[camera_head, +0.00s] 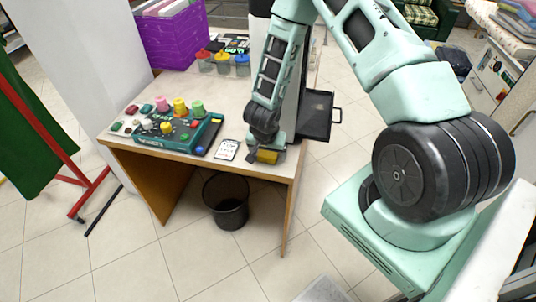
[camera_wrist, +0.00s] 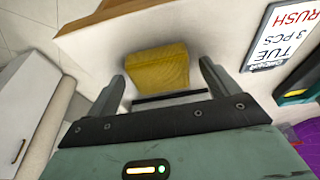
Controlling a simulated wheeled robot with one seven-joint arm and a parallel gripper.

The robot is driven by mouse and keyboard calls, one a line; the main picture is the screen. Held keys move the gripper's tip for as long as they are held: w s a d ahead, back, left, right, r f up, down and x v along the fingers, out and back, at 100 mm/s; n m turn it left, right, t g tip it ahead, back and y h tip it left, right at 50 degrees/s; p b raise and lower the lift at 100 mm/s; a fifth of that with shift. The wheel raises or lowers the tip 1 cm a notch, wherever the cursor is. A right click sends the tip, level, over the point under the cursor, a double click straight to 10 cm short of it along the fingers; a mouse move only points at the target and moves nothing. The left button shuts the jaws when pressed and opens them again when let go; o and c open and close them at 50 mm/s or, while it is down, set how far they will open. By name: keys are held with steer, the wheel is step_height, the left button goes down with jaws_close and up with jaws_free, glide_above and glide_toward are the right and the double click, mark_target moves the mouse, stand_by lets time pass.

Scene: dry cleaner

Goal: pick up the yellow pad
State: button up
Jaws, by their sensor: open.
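The yellow pad (camera_head: 267,156) lies on the table near its front right corner, beneath my gripper. In the wrist view the yellow pad (camera_wrist: 158,69) sits ahead of and between the two fingers, near the table's edge. My gripper (camera_wrist: 159,75) is open, with one finger to each side of the pad and visible space at both sides. My gripper also shows in the head view (camera_head: 266,147), pointing down at the pad. It partly covers the pad there.
A white tag card (camera_head: 227,149) lies left of the pad. A teal tray (camera_head: 170,135) with spools stands further left. Jars (camera_head: 222,62) and a purple crate (camera_head: 172,38) are behind. A black bin (camera_head: 226,200) stands on the floor below the table (camera_head: 205,171).

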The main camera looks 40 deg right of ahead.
mark_target(267, 153)
steer(key=c, duration=1.1)
steer(key=shift+r, duration=0.1)
step_height(267, 153, up, 10)
steer(key=shift+f+p, duration=0.1)
steer(key=shift+p, duration=0.45)
steer(key=shift+o, duration=0.6)
